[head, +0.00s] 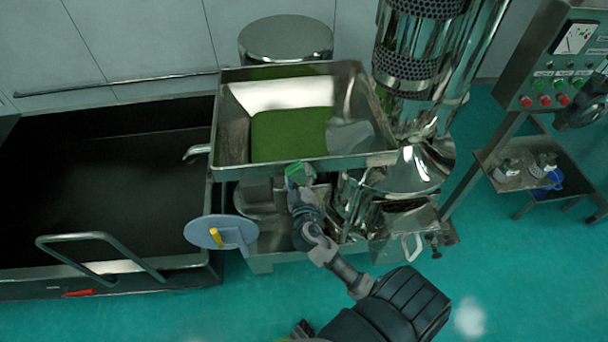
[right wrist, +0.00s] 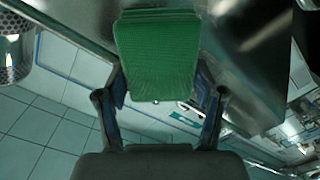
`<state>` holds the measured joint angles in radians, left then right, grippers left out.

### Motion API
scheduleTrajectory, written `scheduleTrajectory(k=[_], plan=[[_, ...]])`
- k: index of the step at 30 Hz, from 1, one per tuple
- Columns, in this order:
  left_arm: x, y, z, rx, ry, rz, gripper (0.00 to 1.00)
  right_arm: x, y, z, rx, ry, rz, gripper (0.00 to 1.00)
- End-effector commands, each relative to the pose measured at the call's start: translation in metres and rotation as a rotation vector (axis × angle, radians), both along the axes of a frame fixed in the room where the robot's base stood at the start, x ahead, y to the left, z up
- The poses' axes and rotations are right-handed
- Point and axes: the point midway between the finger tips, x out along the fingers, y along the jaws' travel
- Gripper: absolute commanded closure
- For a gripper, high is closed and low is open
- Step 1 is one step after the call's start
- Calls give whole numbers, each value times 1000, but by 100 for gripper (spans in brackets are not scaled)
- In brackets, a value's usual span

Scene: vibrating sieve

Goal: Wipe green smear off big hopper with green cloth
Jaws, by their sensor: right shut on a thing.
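The big hopper (head: 385,159) is a square steel funnel in the middle of the head view. A green layer (head: 290,135) covers its lower inner part; I cannot tell whether this is the smear or contents. My right gripper (head: 299,182) is at the hopper's front outer wall, just below the rim. It is shut on the green cloth (head: 296,171), a folded pad. In the right wrist view the cloth (right wrist: 157,55) sits between the fingers (right wrist: 160,100), against or very near a steel surface. No separate smear shows; the cloth may hide it. My left gripper is out of view.
A dark cart (head: 100,190) with a metal handle stands at the left. A shiny steel column (head: 420,60) rises right of the hopper. A control panel (head: 560,75) and a small shelf (head: 520,165) are at the far right. Green floor is open at lower right.

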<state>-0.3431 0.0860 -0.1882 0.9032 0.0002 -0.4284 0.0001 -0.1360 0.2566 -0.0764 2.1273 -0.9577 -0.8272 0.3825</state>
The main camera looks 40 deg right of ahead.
Motion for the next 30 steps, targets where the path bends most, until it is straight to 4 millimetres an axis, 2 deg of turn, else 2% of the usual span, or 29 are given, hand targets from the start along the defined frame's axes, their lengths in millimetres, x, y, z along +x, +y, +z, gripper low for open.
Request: scheduleTrajectory(k=[12,19,30], plan=[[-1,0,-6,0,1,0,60,17,29,0,1,-2,2,60],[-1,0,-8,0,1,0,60,22,36,0,0,-2,1,60],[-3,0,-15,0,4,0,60,40,61,0,1,-2,3,60]])
